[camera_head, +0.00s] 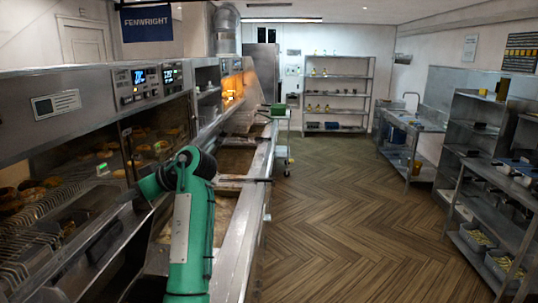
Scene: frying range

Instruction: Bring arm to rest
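My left arm (190,230), green with dark joints, rises from the bottom of the head view and bends left at its top. Its dark wrist leads to my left gripper (132,195), which is over the front of the frying range at the left. The gripper is small and dark against the machine, so I cannot tell whether its fingers are open or shut, or whether it touches anything. No held object can be made out. My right arm and gripper are not in view.
The steel range (85,110) with lit displays and browned food fills the left. A long steel counter (240,240) runs beside my arm. Shelving (338,92) stands at the back, a sink bench (415,123) and racks (485,190) at the right. The wooden floor (340,210) between is clear.

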